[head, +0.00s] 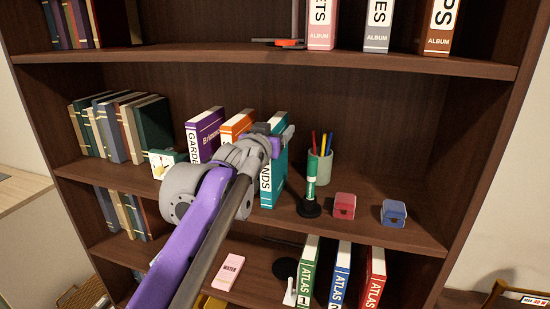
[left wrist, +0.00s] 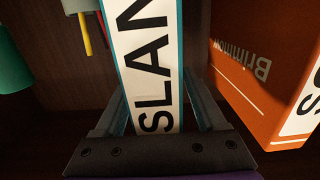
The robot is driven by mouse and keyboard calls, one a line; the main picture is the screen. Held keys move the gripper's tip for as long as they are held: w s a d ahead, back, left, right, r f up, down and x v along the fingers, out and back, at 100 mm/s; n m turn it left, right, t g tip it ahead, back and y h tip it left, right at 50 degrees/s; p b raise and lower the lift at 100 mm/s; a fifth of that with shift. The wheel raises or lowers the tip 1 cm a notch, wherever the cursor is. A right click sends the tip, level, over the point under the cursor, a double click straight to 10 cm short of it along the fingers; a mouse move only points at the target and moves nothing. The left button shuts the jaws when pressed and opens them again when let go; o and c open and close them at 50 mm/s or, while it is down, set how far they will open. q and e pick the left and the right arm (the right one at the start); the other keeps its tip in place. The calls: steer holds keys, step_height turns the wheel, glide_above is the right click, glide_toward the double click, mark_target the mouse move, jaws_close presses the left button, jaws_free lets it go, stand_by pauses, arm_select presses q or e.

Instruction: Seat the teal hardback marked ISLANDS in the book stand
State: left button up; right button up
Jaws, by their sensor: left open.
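The teal hardback (head: 281,163) stands upright on the middle shelf, with the letters NDS showing on its white label below my gripper. In the left wrist view the teal hardback (left wrist: 145,60) shows its spine with the letters SLAN. My left gripper (head: 277,132) is at the upper part of the book and hides some of it. In the left wrist view my left gripper (left wrist: 158,100) is open, with one finger on each side of the spine. Whether either finger touches the book I cannot tell. My right gripper is not in view. I cannot make out a book stand.
An orange hardback (head: 238,124) and a purple one (head: 205,134) stand left of the teal book. The shelf above (head: 200,53) overhangs.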

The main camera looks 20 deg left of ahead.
arm_select(q)
steer(key=shift+s, duration=0.1)
steer(key=shift+c, duration=1.2)
jaws_close()
